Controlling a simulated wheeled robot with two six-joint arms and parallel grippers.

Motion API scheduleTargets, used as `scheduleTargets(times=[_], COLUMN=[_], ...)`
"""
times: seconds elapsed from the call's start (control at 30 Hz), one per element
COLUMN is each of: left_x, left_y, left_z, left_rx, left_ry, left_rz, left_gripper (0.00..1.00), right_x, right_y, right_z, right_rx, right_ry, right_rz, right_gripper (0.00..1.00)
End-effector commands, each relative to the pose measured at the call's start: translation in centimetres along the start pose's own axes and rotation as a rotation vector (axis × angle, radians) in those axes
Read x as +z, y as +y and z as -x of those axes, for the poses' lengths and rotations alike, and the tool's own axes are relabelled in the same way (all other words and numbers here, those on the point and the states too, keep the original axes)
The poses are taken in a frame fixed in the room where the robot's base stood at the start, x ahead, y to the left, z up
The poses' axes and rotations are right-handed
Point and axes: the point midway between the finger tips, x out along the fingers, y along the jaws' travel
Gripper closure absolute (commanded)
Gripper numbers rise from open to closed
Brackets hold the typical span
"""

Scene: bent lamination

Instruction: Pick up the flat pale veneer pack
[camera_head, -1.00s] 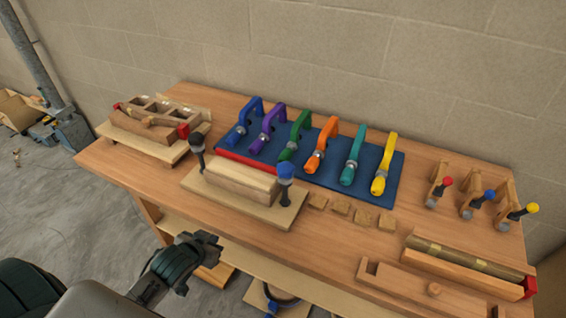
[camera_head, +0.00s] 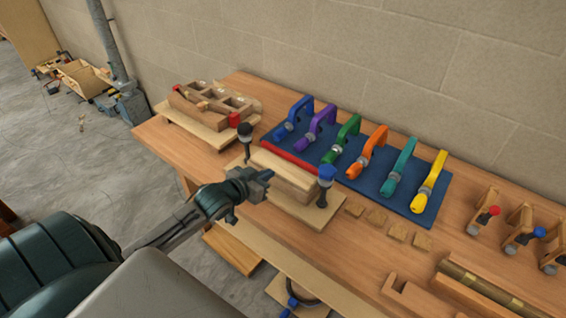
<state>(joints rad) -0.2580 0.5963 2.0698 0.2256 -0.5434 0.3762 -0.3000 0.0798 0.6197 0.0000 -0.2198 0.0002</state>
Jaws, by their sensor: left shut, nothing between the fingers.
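A pale, flat-topped wooden piece (camera_head: 292,172) lies between two upright clamp posts on a pale base board (camera_head: 318,215). It looks like the veneer pack, but I cannot tell whether it is separate from the block under it. One post has a black knob (camera_head: 245,132), the other a blue knob (camera_head: 326,175). My left gripper (camera_head: 267,180) is shut and empty. It appears in front of the left end of the pale piece and hides part of it and of the board. I cannot tell whether it touches them. My right gripper is not in view.
Coloured clamps lie on a blue mat (camera_head: 420,215) behind the board. Small wood blocks (camera_head: 376,216) sit to its right. A wooden fixture with compartments (camera_head: 200,118) stands at the back left. Wooden clamps (camera_head: 525,235) and a long form (camera_head: 480,285) are at the right.

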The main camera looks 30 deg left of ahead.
Motion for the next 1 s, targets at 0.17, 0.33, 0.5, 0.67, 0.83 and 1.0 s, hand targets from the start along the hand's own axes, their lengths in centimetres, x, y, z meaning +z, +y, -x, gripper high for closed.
scheduleTargets(times=[0.17, 0.33, 0.5, 0.67, 0.83, 1.0], left_x=[-1.5, -2.6, -2.5, -1.3, -1.0, -0.8], left_y=[0.1, 0.1, 0.1, 0.1, 0.1, 0.1], left_z=[-3.0, -5.9, -7.3, -7.8, -7.8, -7.8], left_rx=[0.001, 0.0, 0.001, 0.001, 0.001, 0.001], left_ry=[0.003, 0.002, -0.003, 0.0, -0.003, -0.007], left_rz=[0.006, 0.004, 0.001, -0.001, -0.001, 0.001], left_gripper=[1.0, 1.0, 1.0, 1.0, 1.0, 1.0], right_x=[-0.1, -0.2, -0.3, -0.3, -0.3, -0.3], right_y=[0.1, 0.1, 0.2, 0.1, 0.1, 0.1], right_z=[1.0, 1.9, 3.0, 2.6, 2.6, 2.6], right_rx=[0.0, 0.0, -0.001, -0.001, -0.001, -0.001], right_ry=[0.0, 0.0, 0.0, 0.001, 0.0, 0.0], right_rz=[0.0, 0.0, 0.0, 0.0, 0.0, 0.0], right_gripper=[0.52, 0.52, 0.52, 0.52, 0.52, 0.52])
